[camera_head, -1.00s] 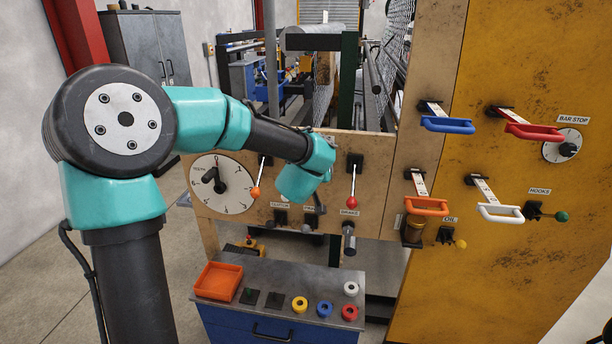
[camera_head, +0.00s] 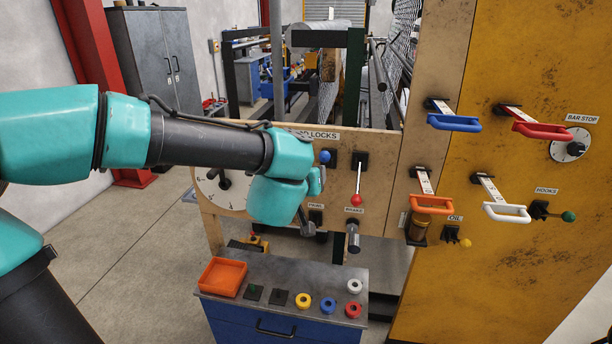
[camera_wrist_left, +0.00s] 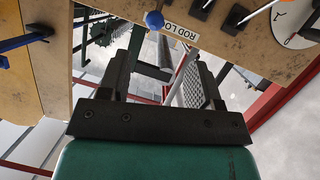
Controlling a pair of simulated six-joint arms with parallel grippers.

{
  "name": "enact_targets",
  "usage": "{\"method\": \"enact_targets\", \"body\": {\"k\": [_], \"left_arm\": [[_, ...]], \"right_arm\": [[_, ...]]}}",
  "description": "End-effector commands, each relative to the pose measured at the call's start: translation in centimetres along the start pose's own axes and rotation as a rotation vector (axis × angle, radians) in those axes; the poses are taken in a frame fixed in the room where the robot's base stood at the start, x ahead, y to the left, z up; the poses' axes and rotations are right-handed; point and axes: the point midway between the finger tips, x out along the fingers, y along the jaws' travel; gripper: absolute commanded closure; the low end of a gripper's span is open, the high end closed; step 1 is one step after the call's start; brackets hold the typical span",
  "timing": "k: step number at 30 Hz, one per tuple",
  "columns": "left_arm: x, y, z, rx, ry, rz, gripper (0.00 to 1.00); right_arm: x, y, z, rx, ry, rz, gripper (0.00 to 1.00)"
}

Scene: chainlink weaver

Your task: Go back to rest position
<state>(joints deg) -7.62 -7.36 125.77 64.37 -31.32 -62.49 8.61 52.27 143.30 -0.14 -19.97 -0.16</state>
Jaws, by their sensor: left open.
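My left arm reaches in from the left in the head view, across the front of the wooden control panel (camera_head: 380,185). In that view my left gripper is mostly hidden by the teal wrist. In the left wrist view, my left gripper (camera_wrist_left: 168,55) has its two dark fingers apart with nothing held between them. A blue ball knob (camera_wrist_left: 154,20) shows just beyond the left finger, near the rod locks label (camera_wrist_left: 180,34); I cannot tell the gap. The same knob (camera_head: 325,156) shows just right of the wrist in the head view. My right gripper is not in view.
A red-knobbed brake lever (camera_head: 357,185) stands right of the wrist. The arm partly covers a dial (camera_head: 215,190). Blue, red, orange and white handles stick out at right. Below, a bench (camera_head: 280,272) holds an orange tray (camera_head: 222,278) and coloured rings. Floor at left is open.

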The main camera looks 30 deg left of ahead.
Motion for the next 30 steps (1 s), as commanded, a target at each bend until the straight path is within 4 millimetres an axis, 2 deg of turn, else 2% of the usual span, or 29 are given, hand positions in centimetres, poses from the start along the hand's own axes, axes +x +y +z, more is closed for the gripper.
{"method": "enact_targets", "body": {"k": [5, 20, 25, 30], "left_arm": [[-0.7, 0.0, 0.0, 0.001, 0.001, 0.000, 0.42], [-0.6, 0.0, 0.2, 0.003, -0.003, 0.000, 0.42], [1.0, 0.2, 2.3, 0.024, -0.042, 0.008, 0.42], [4.1, 0.6, 7.3, 0.063, -0.134, 0.033, 0.42]], "right_arm": [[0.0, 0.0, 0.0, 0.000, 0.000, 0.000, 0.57], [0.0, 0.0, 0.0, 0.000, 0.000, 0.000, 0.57], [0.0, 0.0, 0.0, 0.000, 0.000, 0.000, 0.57], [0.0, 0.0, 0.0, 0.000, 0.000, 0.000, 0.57]]}}
